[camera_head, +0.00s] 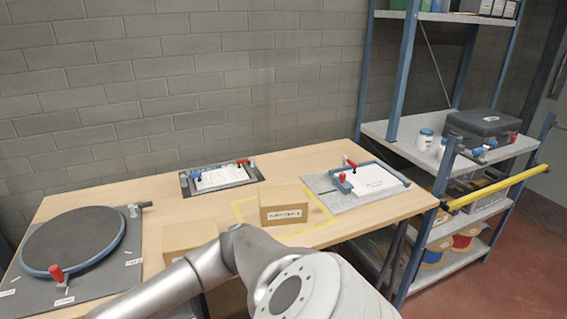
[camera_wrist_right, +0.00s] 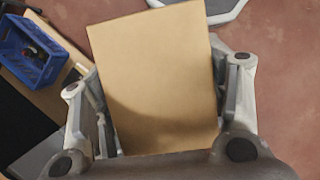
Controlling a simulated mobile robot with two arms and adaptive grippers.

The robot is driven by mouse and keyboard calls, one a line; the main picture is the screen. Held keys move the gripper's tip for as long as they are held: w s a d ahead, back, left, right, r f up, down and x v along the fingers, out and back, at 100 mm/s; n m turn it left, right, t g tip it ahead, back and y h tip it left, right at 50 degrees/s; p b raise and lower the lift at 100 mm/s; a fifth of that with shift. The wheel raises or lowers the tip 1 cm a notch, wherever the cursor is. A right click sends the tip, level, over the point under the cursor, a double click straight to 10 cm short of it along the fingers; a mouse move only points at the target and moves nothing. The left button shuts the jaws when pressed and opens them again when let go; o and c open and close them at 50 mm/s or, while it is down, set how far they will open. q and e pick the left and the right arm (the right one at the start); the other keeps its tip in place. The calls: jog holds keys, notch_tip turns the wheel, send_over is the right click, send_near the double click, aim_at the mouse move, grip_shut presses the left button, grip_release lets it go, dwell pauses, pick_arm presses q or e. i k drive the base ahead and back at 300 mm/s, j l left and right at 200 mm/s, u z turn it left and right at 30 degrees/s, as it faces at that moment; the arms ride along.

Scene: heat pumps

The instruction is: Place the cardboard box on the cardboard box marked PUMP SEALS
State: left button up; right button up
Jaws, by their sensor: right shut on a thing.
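A plain cardboard box (camera_wrist_right: 155,80) is held between the fingers of my right gripper (camera_wrist_right: 165,95) in the right wrist view, with reddish floor behind it. In the head view, a cardboard box with a white label (camera_head: 286,207) stands upright inside a yellow outline on the wooden table; its small lettering looks like PUMP SEALS. Its top is bare. Another cardboard box (camera_head: 188,234) shows to its left, partly hidden by my right arm; whether it is the held one I cannot tell. My right gripper cannot be made out in the head view. My left gripper is not in view.
A round dark turntable (camera_head: 75,240) with a red handle takes the table's left end. Clipboard-like fixtures stand at the back (camera_head: 220,177) and right (camera_head: 370,182). A shelf rack (camera_head: 450,140) stands right. A blue crate (camera_wrist_right: 32,50) shows in the wrist view.

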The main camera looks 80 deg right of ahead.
aim_at(282, 194)
jog(key=k+l, duration=0.2)
jog(key=l, duration=0.2)
jog(key=k+l, duration=0.2)
jog(key=l, duration=0.15)
jog(key=k+l, duration=0.2)
jog(key=l, duration=0.2)
jog(key=k+l, duration=0.2)
jog(key=l, duration=0.2)
